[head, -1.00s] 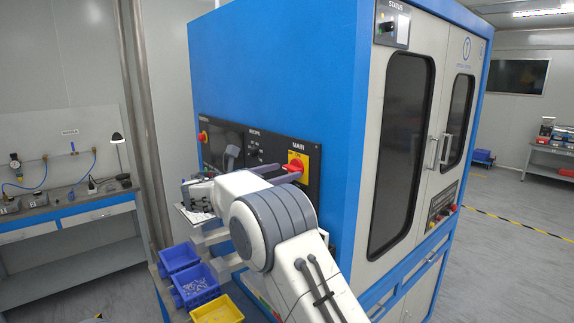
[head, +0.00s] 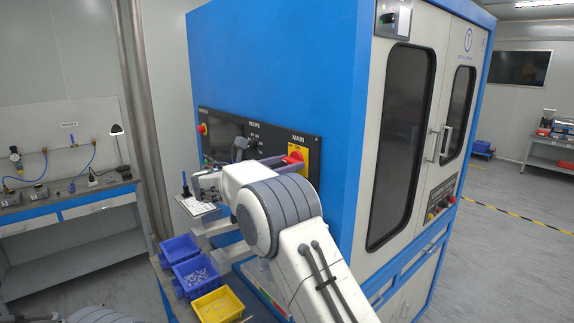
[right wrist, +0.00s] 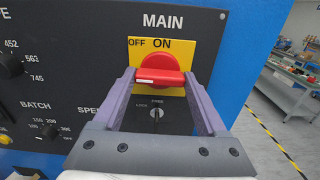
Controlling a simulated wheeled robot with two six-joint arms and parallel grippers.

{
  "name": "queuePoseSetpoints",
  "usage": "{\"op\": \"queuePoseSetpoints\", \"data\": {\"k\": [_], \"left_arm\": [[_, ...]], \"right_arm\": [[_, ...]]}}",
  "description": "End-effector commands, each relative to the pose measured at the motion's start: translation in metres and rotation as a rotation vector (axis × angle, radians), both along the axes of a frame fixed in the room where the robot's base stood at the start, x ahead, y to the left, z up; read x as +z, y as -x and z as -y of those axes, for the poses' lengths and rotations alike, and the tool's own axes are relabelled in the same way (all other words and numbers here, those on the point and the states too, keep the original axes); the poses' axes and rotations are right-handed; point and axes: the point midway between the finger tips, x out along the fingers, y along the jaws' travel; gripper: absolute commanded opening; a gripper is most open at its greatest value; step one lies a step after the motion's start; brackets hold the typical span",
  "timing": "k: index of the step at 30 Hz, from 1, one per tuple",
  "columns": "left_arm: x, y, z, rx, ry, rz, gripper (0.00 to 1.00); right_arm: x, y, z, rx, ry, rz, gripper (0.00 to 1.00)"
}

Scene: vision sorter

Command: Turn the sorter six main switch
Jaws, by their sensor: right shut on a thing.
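The main switch (right wrist: 160,62) is a red rotary knob on a yellow plate (right wrist: 177,44) marked OFF and ON, below the word MAIN. Its red handle bar lies crosswise, with a white mark towards its left end. My right gripper (right wrist: 160,84) has one finger at each end of this bar and is shut on it. In the head view the switch (head: 294,157) is on the black panel on the blue cabinet's side, and my right gripper (head: 283,165) reaches it, partly covering it. My left gripper is not in view.
The black panel (right wrist: 60,60) also carries a recipe dial (right wrist: 10,66), a batch knob (right wrist: 48,131) and a keyed switch (right wrist: 156,114) just under the main switch. Blue bins (head: 180,248) and a yellow bin (head: 217,304) stand below my right arm. Open floor lies right of the cabinet.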

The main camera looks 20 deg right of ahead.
Motion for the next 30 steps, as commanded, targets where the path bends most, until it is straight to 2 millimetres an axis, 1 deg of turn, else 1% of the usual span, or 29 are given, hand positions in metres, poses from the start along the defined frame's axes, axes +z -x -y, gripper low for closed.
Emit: {"op": "queuePoseSetpoints", "data": {"k": [8, 18, 30], "left_arm": [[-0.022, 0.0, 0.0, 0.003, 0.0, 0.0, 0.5], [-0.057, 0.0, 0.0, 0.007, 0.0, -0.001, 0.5], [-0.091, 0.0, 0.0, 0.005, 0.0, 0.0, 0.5]], "right_arm": [[-0.004, 0.0, 0.0, -0.001, -0.052, 0.14, 0.19], [-0.005, 0.0, 0.0, -0.001, -0.158, 0.432, 0.19], [-0.004, 0.0, 0.0, -0.001, -0.287, 0.789, 0.19]]}}
